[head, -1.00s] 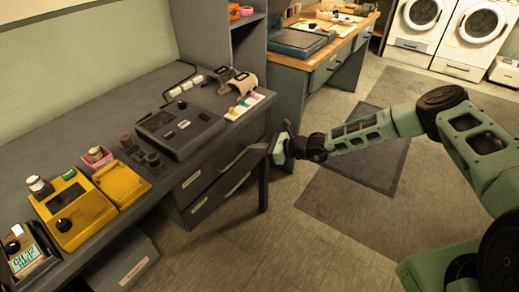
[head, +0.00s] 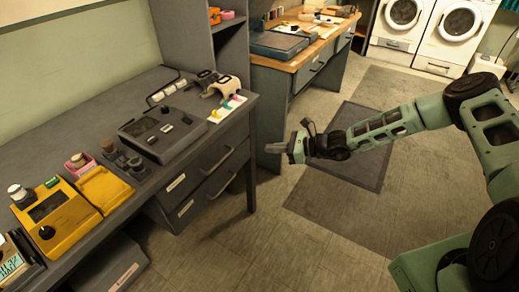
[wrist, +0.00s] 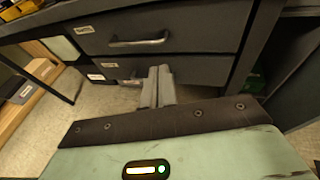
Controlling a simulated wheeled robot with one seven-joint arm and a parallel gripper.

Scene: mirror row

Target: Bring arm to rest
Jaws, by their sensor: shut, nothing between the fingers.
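My gripper (head: 284,149) is at the end of my green arm, in open air to the right of the grey desk (head: 86,92) in the head view. Its fingers point left toward the desk's end. In the wrist view the gripper (wrist: 158,83) shows with its two grey fingers side by side, shut and empty. Behind them are the desk's drawer fronts (wrist: 150,62) with a bar handle. No contact with the desk shows.
On the desk are a dark grey device (head: 158,132), a yellow device (head: 56,216) and small jars. A wooden-topped bench (head: 290,51) and two washing machines (head: 448,32) stand at the back. The floor (head: 300,245) below my arm is clear, with a dark mat (head: 352,157).

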